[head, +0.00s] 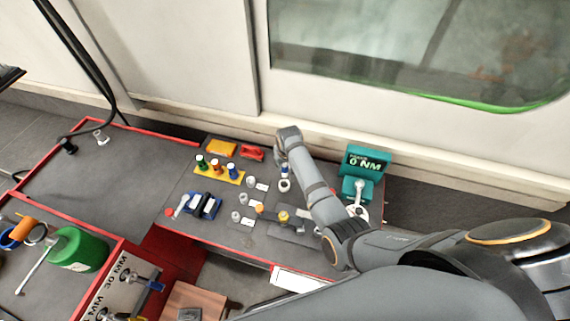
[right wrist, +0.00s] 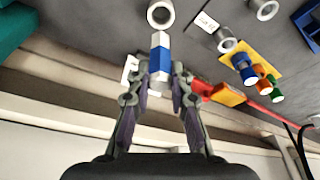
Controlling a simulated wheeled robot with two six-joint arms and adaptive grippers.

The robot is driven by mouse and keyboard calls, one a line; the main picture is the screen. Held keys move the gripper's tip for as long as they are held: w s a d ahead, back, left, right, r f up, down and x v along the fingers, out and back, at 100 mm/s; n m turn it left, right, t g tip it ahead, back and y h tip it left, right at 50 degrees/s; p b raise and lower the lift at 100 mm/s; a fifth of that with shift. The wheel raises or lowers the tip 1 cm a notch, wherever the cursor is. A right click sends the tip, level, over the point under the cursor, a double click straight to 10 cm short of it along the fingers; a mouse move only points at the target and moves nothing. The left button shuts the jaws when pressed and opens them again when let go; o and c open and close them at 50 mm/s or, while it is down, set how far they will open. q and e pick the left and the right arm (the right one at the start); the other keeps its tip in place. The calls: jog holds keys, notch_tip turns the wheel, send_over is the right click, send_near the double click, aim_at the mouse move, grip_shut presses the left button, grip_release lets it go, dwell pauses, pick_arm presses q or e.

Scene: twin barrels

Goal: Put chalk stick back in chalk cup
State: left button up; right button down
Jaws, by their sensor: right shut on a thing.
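My right gripper (right wrist: 160,85) is shut on a white stick with a blue band, which looks like the chalk stick (right wrist: 160,55). The stick also shows in the head view (head: 285,169), below my right gripper (head: 283,160). A round grey-white cup (right wrist: 161,13) lies just beyond the stick's white end in the right wrist view. In the head view this cup (head: 284,186) is close to the stick's lower end, and I cannot tell whether they touch. The label is too small to tell if it is the chalk cup. My left gripper is not in view.
Several similar cups (head: 251,182) with small labels stand to the left. A yellow rack (head: 226,176) holds green, orange and blue pegs. A teal torque display (head: 365,161) stands to the right. A blue holder (head: 204,206) and a green barrel (head: 80,250) are farther left.

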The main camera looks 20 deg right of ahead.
aim_at(284, 172)
jog(key=b+x, duration=0.1)
jog(key=x, duration=0.2)
jog(key=shift+s+a+b, duration=0.1)
jog(key=shift+s+b, duration=0.05)
jog(key=shift+b, duration=0.25)
notch_tip(284, 172, down, 3)
jog(key=shift+r+b, duration=0.2)
jog(key=shift+b, duration=0.75)
jog(key=shift+f, duration=0.25)
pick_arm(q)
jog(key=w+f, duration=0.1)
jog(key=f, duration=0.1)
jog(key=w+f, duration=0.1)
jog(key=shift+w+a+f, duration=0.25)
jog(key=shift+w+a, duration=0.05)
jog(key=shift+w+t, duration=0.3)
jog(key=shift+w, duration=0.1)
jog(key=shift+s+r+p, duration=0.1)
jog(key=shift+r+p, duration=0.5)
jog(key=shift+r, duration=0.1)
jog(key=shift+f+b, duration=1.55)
pick_arm(e)
jog(key=shift+f, duration=2.05)
jog(key=c, duration=1.1)
grip_release()
jog(key=shift+c, duration=0.2)
